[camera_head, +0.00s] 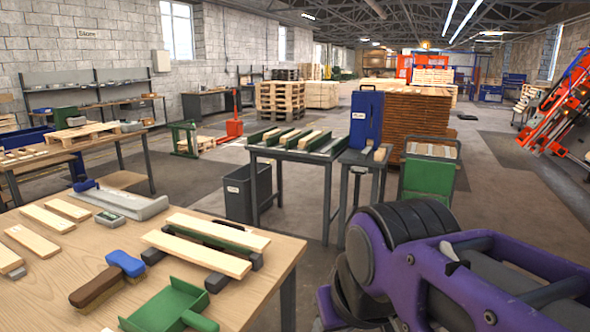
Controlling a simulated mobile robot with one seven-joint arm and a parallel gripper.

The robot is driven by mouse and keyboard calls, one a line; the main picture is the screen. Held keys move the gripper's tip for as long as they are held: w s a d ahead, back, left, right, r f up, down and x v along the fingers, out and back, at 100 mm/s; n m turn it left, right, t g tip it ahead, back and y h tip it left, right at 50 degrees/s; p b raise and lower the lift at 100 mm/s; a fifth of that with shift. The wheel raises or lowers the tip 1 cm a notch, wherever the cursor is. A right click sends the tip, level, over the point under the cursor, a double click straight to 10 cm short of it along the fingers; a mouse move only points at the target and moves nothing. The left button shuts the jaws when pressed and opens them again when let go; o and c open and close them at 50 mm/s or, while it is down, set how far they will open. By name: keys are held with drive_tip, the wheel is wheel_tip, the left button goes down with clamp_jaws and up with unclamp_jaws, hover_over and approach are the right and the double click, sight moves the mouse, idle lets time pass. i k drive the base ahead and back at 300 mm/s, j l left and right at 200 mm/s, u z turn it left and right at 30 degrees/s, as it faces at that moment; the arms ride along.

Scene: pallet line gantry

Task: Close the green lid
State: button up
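A green bin (427,183) stands on the floor right of the middle, beyond my arm. I cannot tell for sure whether this part is the green lid, standing open. My purple and black arm fills the lower right and stands in front of the bin's lower side. My gripper is not in view.
A workbench (262,298) at the lower left holds boards, a brush (108,279) and a green dustpan (170,305). Metal tables stand left of the bin, one bearing a blue case (367,119). Stacked boards (412,118) rise behind. Open floor lies right of the bin.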

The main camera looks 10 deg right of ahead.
sight(423, 176)
drive_tip(key=z, duration=1.35)
drive_tip(key=i+l+z, duration=0.15)
drive_tip(key=i+z, duration=0.5)
drive_tip(key=i, duration=7.15)
